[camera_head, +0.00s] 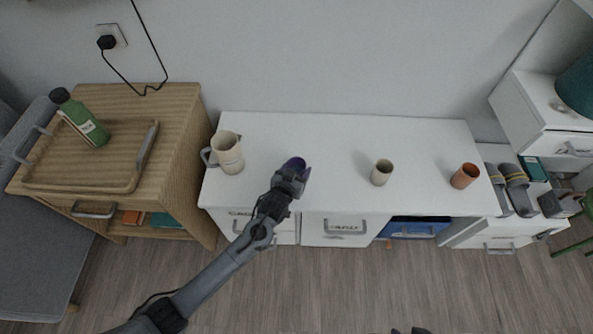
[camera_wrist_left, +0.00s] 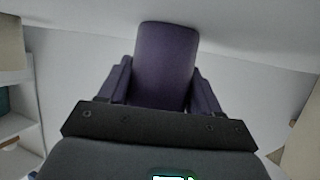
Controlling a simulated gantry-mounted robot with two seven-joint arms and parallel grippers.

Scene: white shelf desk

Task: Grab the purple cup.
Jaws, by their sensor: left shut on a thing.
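The purple cup (camera_head: 295,165) is above or on the white desk top, left of its middle, and partly hidden by my left gripper in the head view. In the left wrist view the purple cup (camera_wrist_left: 166,62) stands between the two fingers. My left gripper (camera_head: 290,178) is shut on it, and the fingers also show in the left wrist view (camera_wrist_left: 160,90) on either side of the cup. I cannot tell whether the cup touches the desk. My right gripper is not clearly in view.
On the white desk (camera_head: 335,135) stand a beige pitcher (camera_head: 229,153) at left, a beige cup (camera_head: 381,173) and an orange cup (camera_head: 464,177) at right. A wooden cabinet (camera_head: 180,130) at left holds a tray (camera_head: 75,185) with a green bottle (camera_head: 85,122). The desk's back middle is clear.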

